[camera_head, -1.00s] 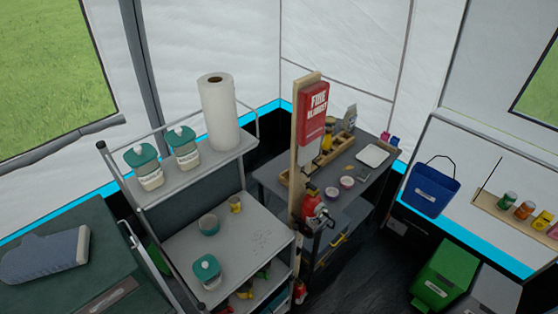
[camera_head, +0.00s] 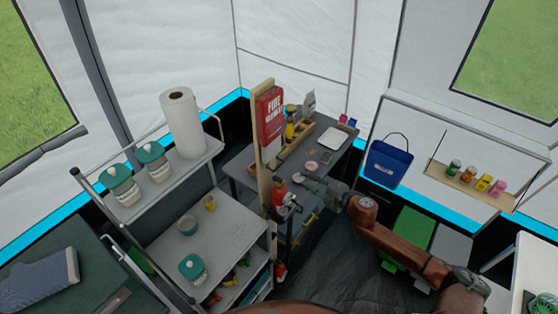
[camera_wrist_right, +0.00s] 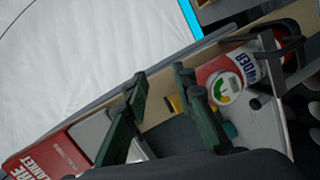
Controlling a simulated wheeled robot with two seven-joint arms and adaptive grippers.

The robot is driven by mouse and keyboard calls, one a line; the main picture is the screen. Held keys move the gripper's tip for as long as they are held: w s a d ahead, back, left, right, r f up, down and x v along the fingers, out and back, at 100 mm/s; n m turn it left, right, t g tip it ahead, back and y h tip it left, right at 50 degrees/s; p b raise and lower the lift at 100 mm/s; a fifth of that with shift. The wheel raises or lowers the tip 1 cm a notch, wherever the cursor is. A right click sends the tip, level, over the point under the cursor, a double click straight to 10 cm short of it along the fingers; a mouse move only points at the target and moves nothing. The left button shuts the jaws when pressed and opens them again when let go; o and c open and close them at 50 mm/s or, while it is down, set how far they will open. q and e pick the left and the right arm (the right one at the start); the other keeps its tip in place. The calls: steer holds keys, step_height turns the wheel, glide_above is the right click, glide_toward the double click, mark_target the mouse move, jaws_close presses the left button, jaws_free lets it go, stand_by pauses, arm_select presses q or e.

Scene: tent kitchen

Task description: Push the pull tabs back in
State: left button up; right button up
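The red fire blanket case (camera_head: 269,115) hangs on an upright wooden post in the head view. Pale strips (camera_head: 270,150), which look like the pull tabs, hang below it. In the right wrist view the red case (camera_wrist_right: 45,156) lies at lower left, with a pale strip (camera_wrist_right: 93,130) beside it, partly hidden by a finger. My left gripper is not in view.
A red powder extinguisher (camera_wrist_right: 222,78) is mounted on the post (camera_head: 264,185), close to my right gripper. A grey shelf trolley (camera_head: 225,225) stands left of the post. A dark worktable (camera_head: 335,165) stands behind, and a blue bin (camera_head: 388,163) hangs at right.

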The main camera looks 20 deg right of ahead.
mark_target(279, 165)
steer(key=s+a+r+n+g+y+p, duration=0.1)
steer(key=s+a+r+n+y, duration=0.25)
steer(key=a+r, duration=0.4)
steer(key=shift+n+h, duration=0.25)
steer(key=shift+h, duration=0.2)
steer(key=w+a, duration=0.1)
steer(key=w, duration=0.1)
steer(key=w+a+p, duration=0.1)
steer(key=w, duration=0.1)
steer(key=w+a, duration=0.1)
steer(key=w, duration=0.2)
steer(key=shift+a+r+p, duration=0.1)
steer(key=shift+p, duration=0.3)
jaws_close()
